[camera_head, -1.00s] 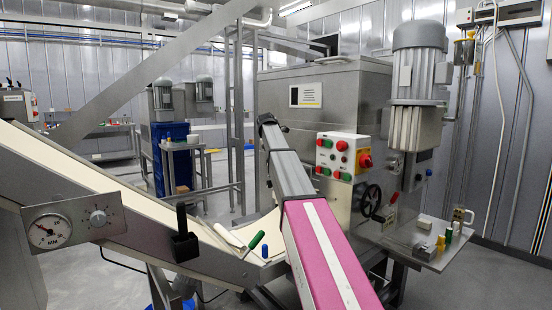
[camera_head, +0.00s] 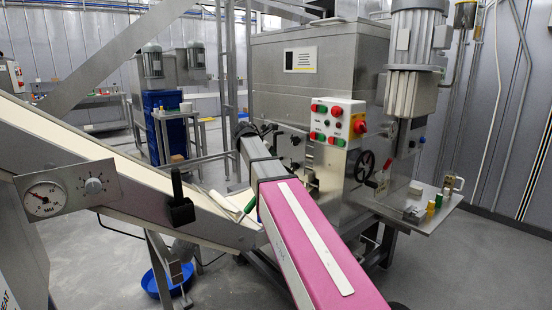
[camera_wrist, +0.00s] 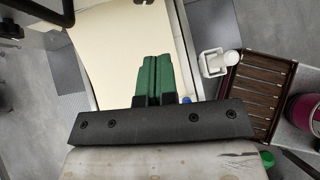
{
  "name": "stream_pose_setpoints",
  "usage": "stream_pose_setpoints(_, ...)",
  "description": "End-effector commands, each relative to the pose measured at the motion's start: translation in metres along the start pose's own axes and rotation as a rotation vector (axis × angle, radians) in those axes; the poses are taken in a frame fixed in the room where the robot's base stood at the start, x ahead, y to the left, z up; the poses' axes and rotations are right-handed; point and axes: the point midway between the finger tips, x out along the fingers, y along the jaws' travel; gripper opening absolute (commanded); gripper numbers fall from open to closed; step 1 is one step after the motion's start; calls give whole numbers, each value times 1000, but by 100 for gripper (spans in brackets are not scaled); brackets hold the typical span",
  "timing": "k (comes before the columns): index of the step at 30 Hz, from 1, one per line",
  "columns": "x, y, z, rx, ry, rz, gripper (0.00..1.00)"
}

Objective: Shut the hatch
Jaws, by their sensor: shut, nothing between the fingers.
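I cannot clearly make out which part is the hatch. The steel machine (camera_head: 345,85) stands ahead in the head view, with a red and green button panel (camera_head: 337,122) and a black handwheel (camera_head: 364,166) on its front. My arm reaches toward it and covers part of its lower left front. My gripper (camera_wrist: 157,60) shows in the wrist view with its green fingers shut together and empty. Behind the fingers in that view lies a cream surface (camera_wrist: 125,40). A white fitting (camera_wrist: 213,63) and a brown slatted grate (camera_wrist: 255,88) are right of the fingers, apart from them.
A sloping conveyor (camera_head: 130,180) with a gauge plate (camera_head: 68,193) runs across the left. A small shelf (camera_head: 425,225) with small parts juts out at the right. A blue bowl (camera_head: 167,280) lies on the floor below the conveyor. Grey floor (camera_head: 460,270) is open at the lower right.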

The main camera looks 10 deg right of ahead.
Motion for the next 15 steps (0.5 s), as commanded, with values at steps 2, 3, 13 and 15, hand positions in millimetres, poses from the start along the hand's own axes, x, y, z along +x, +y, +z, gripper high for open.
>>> stream_pose_setpoints(2,16,0,0,-1,1,-2,0)
stream_pose_setpoints(3,23,0,0,-1,1,-3,0)
stream_pose_setpoints(13,84,0,0,-2,2,-1,0)
stream_pose_setpoints(15,91,1,9,0,1,-1,0)
